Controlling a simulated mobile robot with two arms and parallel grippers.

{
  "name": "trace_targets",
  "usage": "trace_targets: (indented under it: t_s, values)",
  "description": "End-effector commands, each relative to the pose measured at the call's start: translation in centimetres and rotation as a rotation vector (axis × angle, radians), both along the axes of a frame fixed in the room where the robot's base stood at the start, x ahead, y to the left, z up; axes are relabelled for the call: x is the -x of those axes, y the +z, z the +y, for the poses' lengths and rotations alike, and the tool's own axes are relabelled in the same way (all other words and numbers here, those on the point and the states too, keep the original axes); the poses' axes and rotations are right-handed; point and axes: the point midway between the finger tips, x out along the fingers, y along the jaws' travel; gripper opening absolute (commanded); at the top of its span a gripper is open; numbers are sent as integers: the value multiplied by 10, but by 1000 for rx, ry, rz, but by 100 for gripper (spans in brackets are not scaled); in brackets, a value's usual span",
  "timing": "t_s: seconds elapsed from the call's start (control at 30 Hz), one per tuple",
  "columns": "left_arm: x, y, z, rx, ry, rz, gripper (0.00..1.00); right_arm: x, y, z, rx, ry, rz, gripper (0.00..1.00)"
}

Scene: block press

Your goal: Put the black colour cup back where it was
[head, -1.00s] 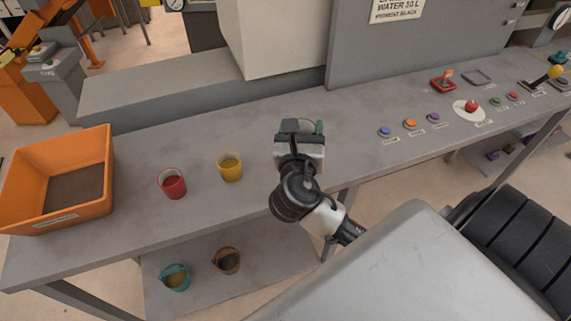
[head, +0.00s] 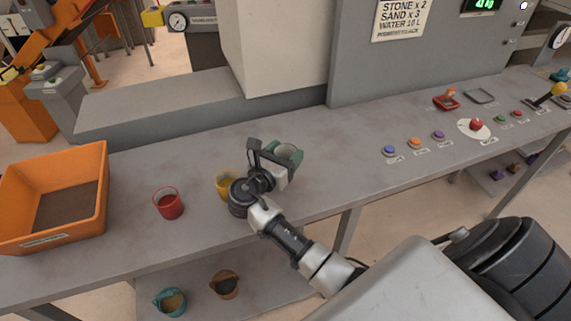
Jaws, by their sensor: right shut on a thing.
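My right gripper (head: 273,161) is above the grey bench, just right of the yellow cup (head: 222,184). It is shut on a dark green cup (head: 290,152) with a pale grey inside, which is partly hidden by the gripper. I cannot tell whether this cup touches the bench. No clearly black cup shows. The yellow cup is partly covered by my right wrist. A red cup (head: 168,203) stands upright further left. My left gripper is not in view.
An orange bin (head: 95,205) stands at the bench's left end. Coloured buttons (head: 415,143) and a red stop button (head: 477,125) are on the right. A teal bucket (head: 170,302) and a brown bucket (head: 224,285) are on the lower shelf. The bench between cup and buttons is clear.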

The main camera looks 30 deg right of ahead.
Motion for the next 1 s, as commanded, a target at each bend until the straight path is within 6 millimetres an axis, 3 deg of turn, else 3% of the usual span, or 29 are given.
trace_targets:
  t_s: [0.23, 0.67, 0.7, 0.83, 1.0]
  values:
    - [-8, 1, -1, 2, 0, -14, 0, 0, -34, 0, 1, 1, 4, 28]
    - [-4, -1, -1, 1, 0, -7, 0, 0, -42, 0, 0, 1, 2, 28]
    - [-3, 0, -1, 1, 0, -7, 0, 0, -42, 0, 0, 1, 1, 66]
    - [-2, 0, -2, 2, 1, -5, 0, 0, -41, 0, -1, 1, 1, 86]
    - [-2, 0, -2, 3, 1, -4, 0, 0, -41, 0, -1, 1, 1, 87]
